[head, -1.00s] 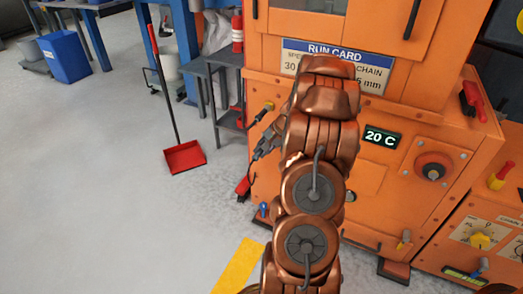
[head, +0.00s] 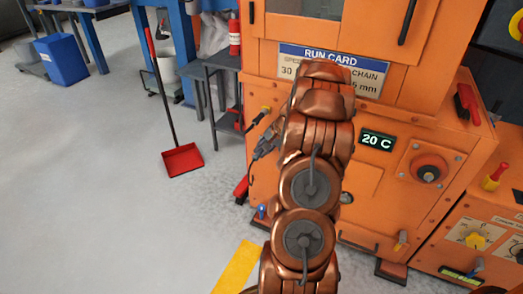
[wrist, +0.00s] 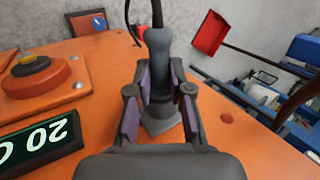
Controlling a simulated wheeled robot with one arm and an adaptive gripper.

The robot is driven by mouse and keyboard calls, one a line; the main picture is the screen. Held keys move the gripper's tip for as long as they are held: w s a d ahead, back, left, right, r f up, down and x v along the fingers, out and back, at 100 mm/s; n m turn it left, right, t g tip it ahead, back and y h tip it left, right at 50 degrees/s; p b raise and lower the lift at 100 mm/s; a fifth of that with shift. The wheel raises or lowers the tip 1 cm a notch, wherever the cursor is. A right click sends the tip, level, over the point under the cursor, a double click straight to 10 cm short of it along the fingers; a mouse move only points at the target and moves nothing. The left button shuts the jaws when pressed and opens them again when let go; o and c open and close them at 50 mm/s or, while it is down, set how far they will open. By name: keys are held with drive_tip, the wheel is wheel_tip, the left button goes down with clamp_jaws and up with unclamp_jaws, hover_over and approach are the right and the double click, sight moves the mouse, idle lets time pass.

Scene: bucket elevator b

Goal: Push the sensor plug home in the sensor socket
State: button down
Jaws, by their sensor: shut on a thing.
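In the wrist view, my gripper (wrist: 159,95) has its two purple-padded fingers on either side of a dark grey sensor plug (wrist: 157,55). A black cable leads from the plug's far end. A lighter grey block (wrist: 158,121) shows between the fingers against the orange panel; I cannot tell whether it is the plug's lower part or the sensor socket. How deep the plug sits is hidden by the fingers. In the head view my gripper (head: 266,143) shows small and dark beside the orange machine (head: 375,190), left of my arm, and the plug is too small to judge.
A grey side table (head: 222,66) stands left of the machine.

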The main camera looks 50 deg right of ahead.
sight(258, 157)
drive_tip(key=shift+d, duration=0.1)
drive_tip(key=c, duration=1)
unclamp_jaws()
drive_tip(key=a+b, duration=0.1)
drive_tip(key=s+a+b, duration=0.1)
drive_tip(key=a, duration=0.1)
drive_tip(key=shift+f, duration=0.15)
drive_tip(key=shift+a+b, duration=0.1)
drive_tip(key=shift+b, duration=0.9)
drive_tip(key=shift+w+a+r+n+g+p, duration=0.35)
drive_tip(key=shift+w+a+r+n+g, duration=0.95)
drive_tip(key=shift+a, duration=2.65)
drive_tip(key=shift+w+a+r+n+g+p, duration=0.35)
drive_tip(key=shift+w+a+r+n, duration=1.35)
drive_tip(key=shift+a+r, duration=1.65)
drive_tip(key=shift+w+a+r+n+g+p, duration=0.4)
drive_tip(key=shift+w+a+r+n+g, duration=0.7)
drive_tip(key=shift+a, duration=3.5)
